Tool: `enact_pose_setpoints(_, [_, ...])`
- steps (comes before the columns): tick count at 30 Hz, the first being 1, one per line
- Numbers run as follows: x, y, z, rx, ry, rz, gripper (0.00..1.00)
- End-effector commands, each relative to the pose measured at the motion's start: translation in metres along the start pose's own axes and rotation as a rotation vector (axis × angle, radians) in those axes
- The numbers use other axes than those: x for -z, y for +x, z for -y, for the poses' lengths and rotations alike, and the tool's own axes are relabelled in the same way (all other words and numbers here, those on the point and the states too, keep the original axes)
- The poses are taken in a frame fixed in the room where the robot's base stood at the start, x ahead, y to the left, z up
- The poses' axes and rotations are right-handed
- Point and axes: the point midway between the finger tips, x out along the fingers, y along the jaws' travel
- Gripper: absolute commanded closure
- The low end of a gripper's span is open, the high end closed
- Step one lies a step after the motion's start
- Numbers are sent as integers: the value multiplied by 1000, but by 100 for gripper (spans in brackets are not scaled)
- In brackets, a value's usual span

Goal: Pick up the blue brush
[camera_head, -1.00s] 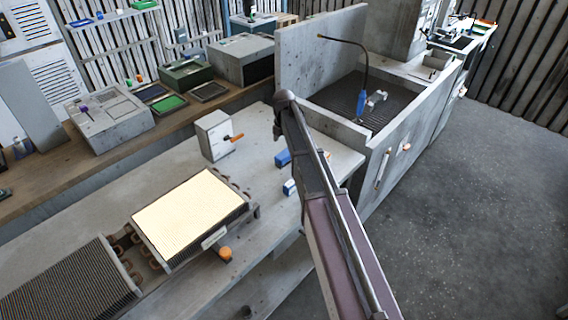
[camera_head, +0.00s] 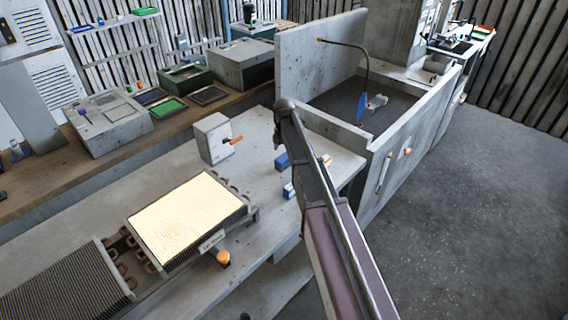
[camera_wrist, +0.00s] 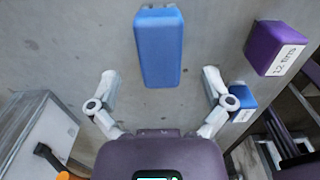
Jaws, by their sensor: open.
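A plain, long blue block (camera_wrist: 159,48), which I take for the blue brush, lies on the grey bench in the wrist view. No bristles show. My gripper (camera_wrist: 161,78) is open and empty, its two fingers spread to either side of the block's near end. I cannot tell how high the fingers are above the bench. In the head view a blue piece (camera_head: 282,161) shows just left of my arm, which hides the gripper there.
A purple labelled box (camera_wrist: 276,46) and a smaller blue labelled box (camera_wrist: 242,98) lie to the right. A grey box (camera_head: 211,139) with an orange handle stands left on the bench, near a finned radiator (camera_head: 190,218). A walled sink (camera_head: 345,103) adjoins the bench.

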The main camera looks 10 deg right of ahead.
Motion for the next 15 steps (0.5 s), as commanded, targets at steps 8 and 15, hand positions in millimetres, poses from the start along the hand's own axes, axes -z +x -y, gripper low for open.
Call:
enact_pose_setpoints(8, [-1,24,1,0,0,0,0])
enact_pose_setpoints(15, [-1,41,1,0,0,0,0])
